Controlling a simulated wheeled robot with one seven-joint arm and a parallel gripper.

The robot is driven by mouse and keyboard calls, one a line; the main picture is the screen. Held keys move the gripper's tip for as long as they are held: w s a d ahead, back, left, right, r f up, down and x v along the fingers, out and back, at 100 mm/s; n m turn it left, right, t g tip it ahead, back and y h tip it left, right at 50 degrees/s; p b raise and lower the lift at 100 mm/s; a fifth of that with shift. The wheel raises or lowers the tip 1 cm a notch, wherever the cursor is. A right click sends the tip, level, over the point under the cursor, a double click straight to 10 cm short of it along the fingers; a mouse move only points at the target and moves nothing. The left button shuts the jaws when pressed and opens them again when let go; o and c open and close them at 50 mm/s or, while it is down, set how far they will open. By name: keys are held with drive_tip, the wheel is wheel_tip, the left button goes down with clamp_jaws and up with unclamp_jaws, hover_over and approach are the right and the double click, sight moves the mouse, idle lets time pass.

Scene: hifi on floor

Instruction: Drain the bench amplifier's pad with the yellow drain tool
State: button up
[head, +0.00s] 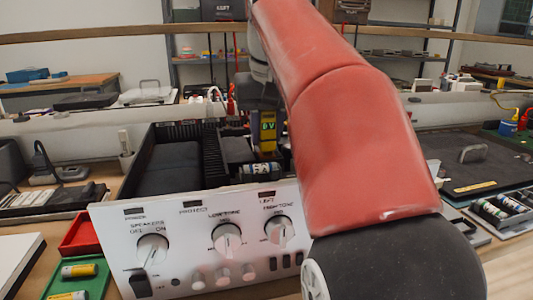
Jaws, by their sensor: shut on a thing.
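The bench amplifier (180,240) has a pale front panel with knobs and switches. Its dark chassis is open at the top, with black fins inside. The yellow drain tool (267,143) stands roughly upright over the right part of the chassis. A small green display on it appears to read "0V", though the digit is small. My gripper (265,105) is at the tool's upper end, shut on it, partly hidden by my red arm. Cylindrical parts (262,171) show near the tool's lower end. The tool's tip and the pad are hidden, so contact cannot be told.
A red tray (80,236) and a green tray (95,283) with yellow cylinders lie at the left. A holder with several cylinders (500,208) and a dark mat (470,172) are at the right. My arm covers much of the amplifier's right side.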

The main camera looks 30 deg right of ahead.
idle(0.4)
drive_tip(key=shift+r+p, duration=0.65)
drive_tip(key=shift+r, duration=3.35)
